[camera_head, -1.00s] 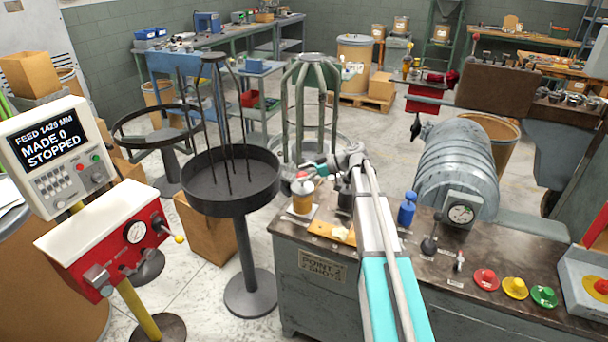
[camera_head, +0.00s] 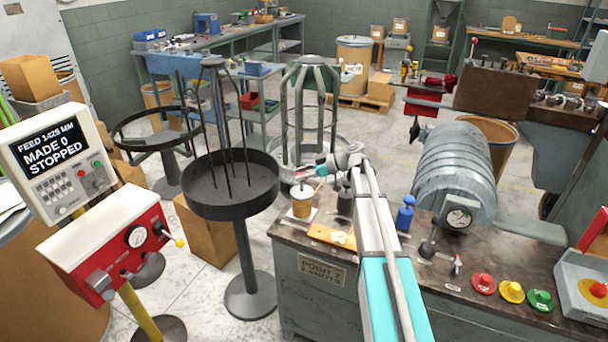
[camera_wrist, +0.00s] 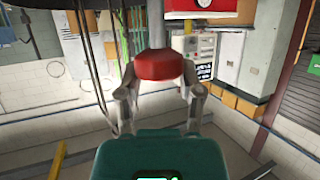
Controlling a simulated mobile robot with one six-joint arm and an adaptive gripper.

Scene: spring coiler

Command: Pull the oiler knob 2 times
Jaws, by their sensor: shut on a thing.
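In the wrist view, a red rounded knob (camera_wrist: 160,65) on a grey shaft (camera_wrist: 155,24) sits between the two fingers of my gripper (camera_wrist: 160,88), which is shut on it. In the head view, my gripper (camera_head: 319,173) is small, at the far end of my arm, above the left part of the bench. A tan pot with a pale lid (camera_head: 302,206) stands just below and left of it.
The bench (camera_head: 425,268) holds a blue bottle (camera_head: 405,214), a gauge (camera_head: 458,218) and red, yellow and green buttons (camera_head: 511,291). A round black tray stand (camera_head: 230,208) is close on the left. A red console (camera_head: 110,250) stands further left; the screen reads MADE 0, STOPPED.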

